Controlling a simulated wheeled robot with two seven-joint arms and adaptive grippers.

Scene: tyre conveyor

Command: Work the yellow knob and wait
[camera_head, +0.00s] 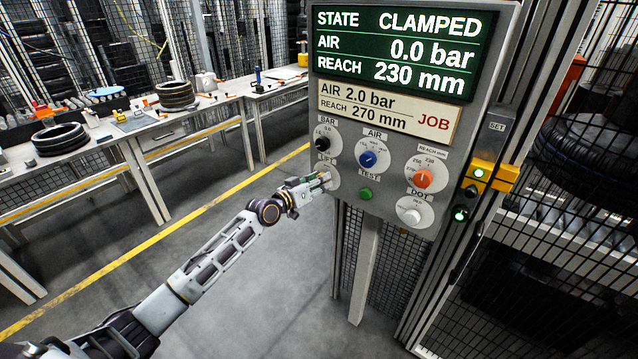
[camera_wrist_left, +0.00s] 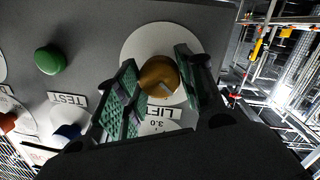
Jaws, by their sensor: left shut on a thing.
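The yellow knob (camera_wrist_left: 158,76) sits on a round white dial marked LIFT on the grey panel (camera_head: 392,215). My left gripper (camera_head: 322,181) is at this dial on the panel's left side and hides the knob in the head view. In the left wrist view my left gripper (camera_wrist_left: 160,88) has its green-padded fingers on either side of the knob, shut on it. The display (camera_head: 395,52) reads STATE CLAMPED, AIR 0.0 bar, REACH 230 mm. My right gripper is out of view.
A card (camera_head: 385,110) reads AIR 2.0 bar, REACH 270 mm, JOB. Nearby are a black knob (camera_head: 322,143), blue knob (camera_head: 367,159), orange knob (camera_head: 424,179), green button (camera_head: 366,194) and white knob (camera_head: 410,215). A workbench with tyres (camera_head: 60,138) stands left; mesh fencing stands right.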

